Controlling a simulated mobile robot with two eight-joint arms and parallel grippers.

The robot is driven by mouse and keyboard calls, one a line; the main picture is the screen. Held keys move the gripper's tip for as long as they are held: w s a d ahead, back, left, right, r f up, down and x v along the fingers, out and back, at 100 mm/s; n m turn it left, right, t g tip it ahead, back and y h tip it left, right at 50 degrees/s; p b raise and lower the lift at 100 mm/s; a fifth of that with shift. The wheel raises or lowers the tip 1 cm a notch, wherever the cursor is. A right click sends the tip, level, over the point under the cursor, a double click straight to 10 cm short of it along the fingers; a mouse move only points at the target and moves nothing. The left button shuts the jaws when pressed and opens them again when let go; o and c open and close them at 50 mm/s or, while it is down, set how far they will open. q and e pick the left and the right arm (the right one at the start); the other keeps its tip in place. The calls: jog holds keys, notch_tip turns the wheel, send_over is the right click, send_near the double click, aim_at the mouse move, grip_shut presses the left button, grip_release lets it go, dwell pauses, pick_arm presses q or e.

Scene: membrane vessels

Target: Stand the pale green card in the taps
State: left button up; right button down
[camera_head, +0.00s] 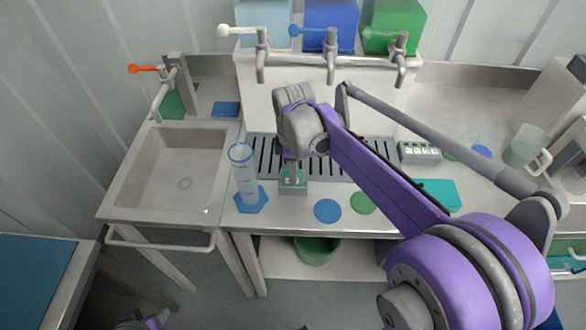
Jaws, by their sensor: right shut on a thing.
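My right arm reaches in from the lower right, and its gripper (292,165) points down over the front of the counter. It is shut on a small pale green card (293,177). The card is upright, at a small grey block (293,189); I cannot tell whether it rests in the block or only stands in front of it. Three taps stand behind: one with a white lever (262,55), one with a blue lever (331,55) and one with a green lever (401,58). Part of my left arm shows at the bottom edge; its gripper is not visible.
A clear cylinder (244,175) on a blue hexagonal base stands close left of the gripper. A slotted drain grate (262,155) lies behind. Blue (327,211) and green (363,203) discs lie to the right. A sink (180,172) with an orange-levered tap (160,85) is at left.

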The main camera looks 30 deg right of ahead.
jog(key=shift+f, duration=0.4)
dwell(0.4)
jog(key=c, duration=0.7)
grip_release()
jog(key=shift+o, duration=0.2)
notch_tip(320, 180, up, 11)
jog(key=shift+f+p, duration=0.1)
jog(key=shift+p, duration=0.2)
